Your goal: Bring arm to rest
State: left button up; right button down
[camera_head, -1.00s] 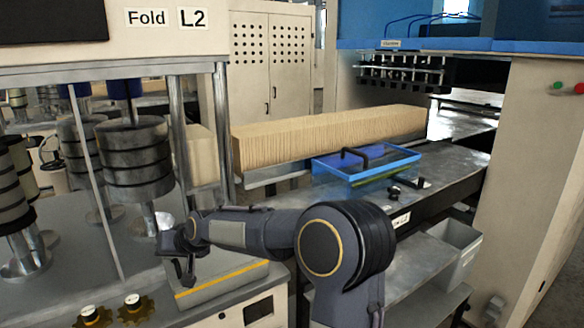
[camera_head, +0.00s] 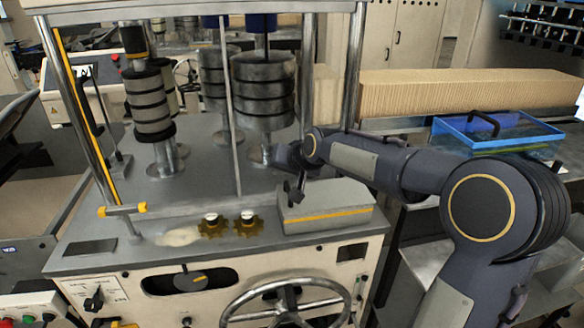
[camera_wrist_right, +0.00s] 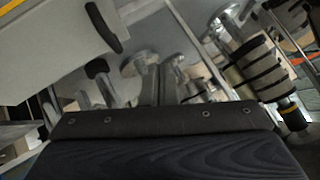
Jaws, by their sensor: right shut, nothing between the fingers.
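My right arm comes in from the right in the head view, with its dark elbow in front of the blue tray's side of the scene. My right gripper (camera_head: 296,191) points down at the left end of a grey box with a yellow stripe (camera_head: 330,214), over the machine's worktop. It is shut and holds nothing. I cannot tell whether it touches the box. The right wrist view shows mostly the dark wrist housing, with metal rods and black-banded rollers beyond. My left gripper is not in view.
Stacked metal rollers (camera_head: 265,92) and a chrome post (camera_head: 355,65) stand close behind the right gripper. Brass star knobs (camera_head: 230,226) sit to its left. A handwheel (camera_head: 285,305) is on the machine's front. A clear blue tray (camera_head: 495,132) and a kraft stack (camera_head: 470,88) are at right.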

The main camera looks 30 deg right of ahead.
jog(key=s+a+r, duration=0.1)
jog(key=s+r, duration=0.3)
jog(key=shift+s+a+r, duration=0.25)
jog(key=shift+s+a, duration=0.05)
jog(key=s+a+f+n+g, duration=0.1)
jog(key=s+f, duration=0.3)
jog(key=s, duration=0.6)
jog(key=s+a+f+n+g+y, duration=0.1)
jog(key=s+a+f, duration=0.2)
jog(key=s, duration=0.7)
jog(key=s+a+f+n+g+y, duration=0.1)
jog(key=s+a+f+g, duration=0.1)
jog(key=s+f, duration=0.5)
jog(key=s, duration=0.3)
jog(key=shift+s+a+n, duration=0.2)
jog(key=shift+s+n, duration=0.1)
jog(key=shift+s, duration=0.05)
